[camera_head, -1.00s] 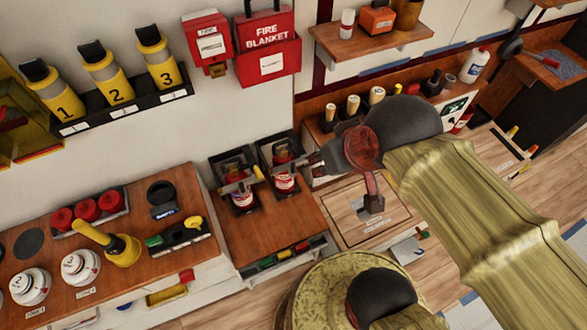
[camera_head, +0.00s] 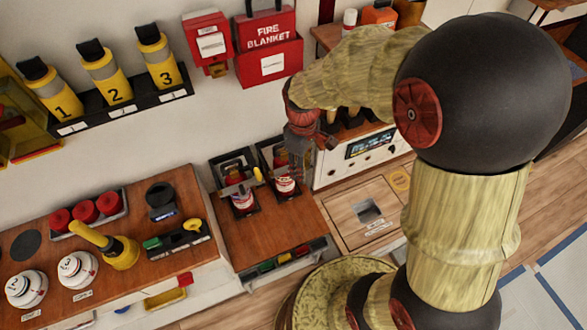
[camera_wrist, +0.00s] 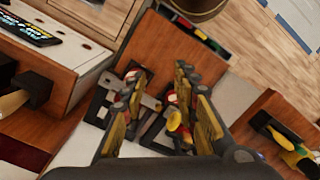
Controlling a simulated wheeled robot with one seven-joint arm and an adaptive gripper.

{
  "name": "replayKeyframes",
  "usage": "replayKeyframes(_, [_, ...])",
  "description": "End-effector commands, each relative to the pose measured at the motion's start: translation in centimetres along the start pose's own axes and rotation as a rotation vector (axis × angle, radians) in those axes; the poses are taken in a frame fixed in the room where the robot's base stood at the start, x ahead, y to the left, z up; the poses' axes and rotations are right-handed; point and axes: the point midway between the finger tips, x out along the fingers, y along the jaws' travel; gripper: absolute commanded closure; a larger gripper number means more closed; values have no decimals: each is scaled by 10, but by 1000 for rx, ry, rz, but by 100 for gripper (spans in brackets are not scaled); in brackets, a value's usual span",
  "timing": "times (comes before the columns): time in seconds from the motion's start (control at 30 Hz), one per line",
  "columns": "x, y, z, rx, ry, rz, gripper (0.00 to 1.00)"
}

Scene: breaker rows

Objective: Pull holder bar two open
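Two dark holders stand side by side on a wooden shelf top, the left holder (camera_head: 222,168) and the right holder (camera_head: 266,153). Each contains a red-and-white can. A grey bar with a yellow knob (camera_head: 258,173) crosses the left one. The right one's bar is largely hidden by my gripper (camera_head: 293,176), which points down over that holder. In the wrist view my gripper (camera_wrist: 156,100) is open, its fingers apart above the holders. A grey bar (camera_wrist: 150,103) and a yellow knob (camera_wrist: 174,120) show between the fingers. I cannot read which bar is two, nor tell whether the fingers touch anything.
The wooden shelf top (camera_head: 265,235) is clear in front of the holders. A console panel (camera_head: 368,145) stands close to the right. A fire blanket box (camera_head: 268,62) hangs on the wall above. A counter with a yellow lever (camera_head: 120,250) and knobs lies left.

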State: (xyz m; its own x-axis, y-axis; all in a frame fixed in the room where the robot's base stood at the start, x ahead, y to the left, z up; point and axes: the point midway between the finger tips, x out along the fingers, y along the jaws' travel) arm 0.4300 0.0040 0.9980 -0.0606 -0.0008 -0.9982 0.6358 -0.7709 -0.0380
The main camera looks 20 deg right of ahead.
Motion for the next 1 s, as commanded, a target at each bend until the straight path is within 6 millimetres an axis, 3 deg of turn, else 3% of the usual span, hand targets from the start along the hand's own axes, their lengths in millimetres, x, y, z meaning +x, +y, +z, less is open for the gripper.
replayKeyframes(0.03, [14,6,-8,-86,-11,-10,70])
replayKeyframes(0.2, [36,25,-31,-398,-9,-10,70])
replayKeyframes(0.4, [27,44,-55,-733,24,42,70])
replayKeyframes(0.5, [26,46,-57,-852,26,52,70])
replayKeyframes(0.77, [32,46,-58,-970,24,56,70])
replayKeyframes(1.0, [66,47,-59,-969,23,54,70])
